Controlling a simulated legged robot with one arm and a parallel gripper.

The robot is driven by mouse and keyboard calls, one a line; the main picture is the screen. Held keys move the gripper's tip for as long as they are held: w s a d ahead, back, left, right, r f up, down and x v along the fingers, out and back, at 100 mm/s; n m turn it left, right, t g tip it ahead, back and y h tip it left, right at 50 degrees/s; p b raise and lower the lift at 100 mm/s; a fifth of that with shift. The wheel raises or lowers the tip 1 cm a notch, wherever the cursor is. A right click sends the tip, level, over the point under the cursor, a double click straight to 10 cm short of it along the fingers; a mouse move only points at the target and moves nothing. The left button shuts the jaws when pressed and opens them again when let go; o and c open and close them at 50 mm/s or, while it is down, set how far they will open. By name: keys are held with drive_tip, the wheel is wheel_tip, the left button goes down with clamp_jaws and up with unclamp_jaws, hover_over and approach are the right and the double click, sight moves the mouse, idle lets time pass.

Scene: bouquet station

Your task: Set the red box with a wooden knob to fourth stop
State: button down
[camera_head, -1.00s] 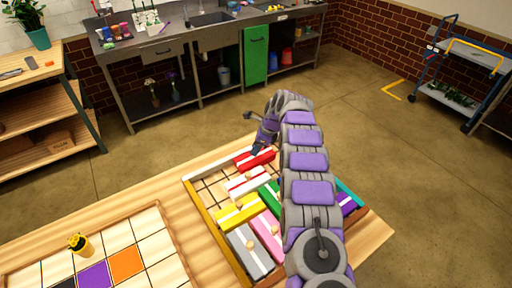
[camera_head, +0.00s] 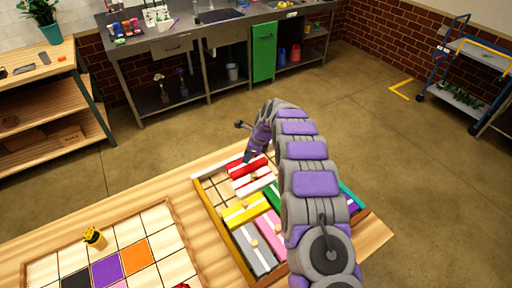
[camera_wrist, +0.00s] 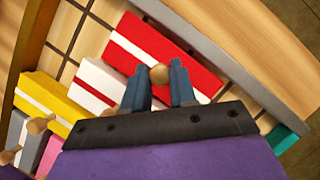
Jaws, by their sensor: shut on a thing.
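The red box (camera_wrist: 128,38) with a white stripe and a round wooden knob (camera_wrist: 159,75) lies in the far part of a gridded tray in the wrist view. It also shows in the head view (camera_head: 240,172). My gripper (camera_wrist: 160,88) is shut on the knob, one blue-grey finger on each side; in the head view my gripper (camera_head: 249,157) is over the box. The fingers and wrist hide part of the box's near side.
A white box (camera_wrist: 100,82) with a red stripe lies close beside the red box. Yellow (camera_head: 241,211), grey (camera_head: 252,250), pink (camera_head: 270,232) and green boxes fill the nearer tray. Bare grid floor (camera_wrist: 65,25) lies beyond the red box's left end.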

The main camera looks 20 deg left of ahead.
drive_tip(key=s+a+p, duration=0.2)
drive_tip(key=s+a, duration=0.1)
drive_tip(key=s+a+p, duration=0.2)
drive_tip(key=s+a, duration=0.1)
drive_tip(key=s, duration=0.1)
drive_tip(key=shift+s+a+r, duration=0.15)
drive_tip(key=shift+s+a, duration=0.05)
drive_tip(key=shift+a, duration=0.1)
drive_tip(key=shift+s+a+p, duration=0.4)
drive_tip(key=shift+s+a, duration=0.05)
drive_tip(key=c, duration=1.2)
unclamp_jaws()
drive_tip(key=shift+s, duration=0.1)
drive_tip(key=shift+o, duration=1.4)
drive_tip(key=shift+a+f, duration=0.2)
drive_tip(key=shift+a, duration=0.05)
drive_tip(key=shift+d, duration=0.15)
